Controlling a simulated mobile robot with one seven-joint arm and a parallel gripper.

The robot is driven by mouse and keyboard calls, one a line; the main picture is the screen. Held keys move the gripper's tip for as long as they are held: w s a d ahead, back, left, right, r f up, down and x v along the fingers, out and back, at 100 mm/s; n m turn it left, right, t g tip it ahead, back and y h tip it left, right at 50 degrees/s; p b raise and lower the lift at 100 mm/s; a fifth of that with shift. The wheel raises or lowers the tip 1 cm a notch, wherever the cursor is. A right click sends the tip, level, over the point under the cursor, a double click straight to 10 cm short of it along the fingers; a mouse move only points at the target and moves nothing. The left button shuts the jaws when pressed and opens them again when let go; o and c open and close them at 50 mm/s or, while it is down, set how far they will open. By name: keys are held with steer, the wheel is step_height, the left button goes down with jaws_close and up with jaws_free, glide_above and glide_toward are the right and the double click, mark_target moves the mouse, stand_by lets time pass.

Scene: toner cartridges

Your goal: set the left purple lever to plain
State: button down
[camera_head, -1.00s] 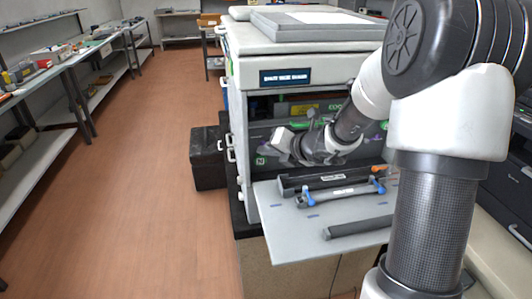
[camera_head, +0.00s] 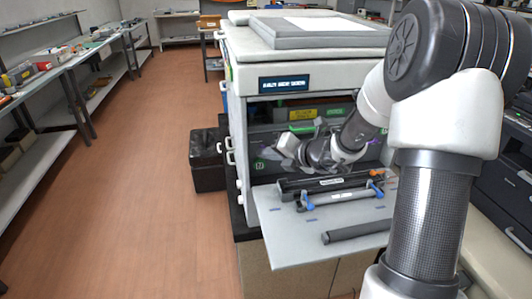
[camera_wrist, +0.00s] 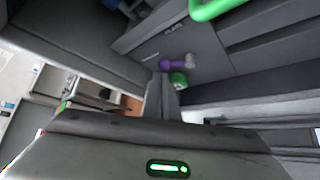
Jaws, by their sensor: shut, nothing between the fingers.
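The purple lever (camera_wrist: 172,63) shows in the wrist view, on the dark inner panel, with a paler purple knob at its right end. A small green-and-white round part (camera_wrist: 178,79) sits just below it. My gripper (camera_wrist: 163,92) is shut and empty, its fingertips just below and left of the lever; I cannot tell whether they touch. A small pale label (camera_wrist: 148,31) lies above the lever, too blurred to read surely. In the head view my gripper (camera_head: 304,152) is inside the open front of the copier (camera_head: 243,150), and my arm hides the left purple lever.
A green handle (camera_wrist: 214,8) crosses the wrist view's top. On the copier's lowered door (camera_head: 290,245) lie a dark cartridge (camera_head: 300,186), a bar with blue ends (camera_head: 345,196) and a dark roller (camera_head: 358,231).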

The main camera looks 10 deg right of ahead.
steer(key=d+m+t+y+p, duration=0.1)
steer(key=m+y+p, duration=0.1)
steer(key=d+r+m+t+y+p, duration=0.1)
steer(key=m+y+p, duration=0.1)
steer(key=p, duration=0.1)
steer(key=d+r+m+t+y+p, duration=0.1)
steer(key=m+t+p, duration=0.1)
steer(key=m+p, duration=0.1)
steer(key=shift+d+y, duration=0.25)
steer(key=shift+y, duration=0.15)
steer(key=shift+p, duration=0.3)
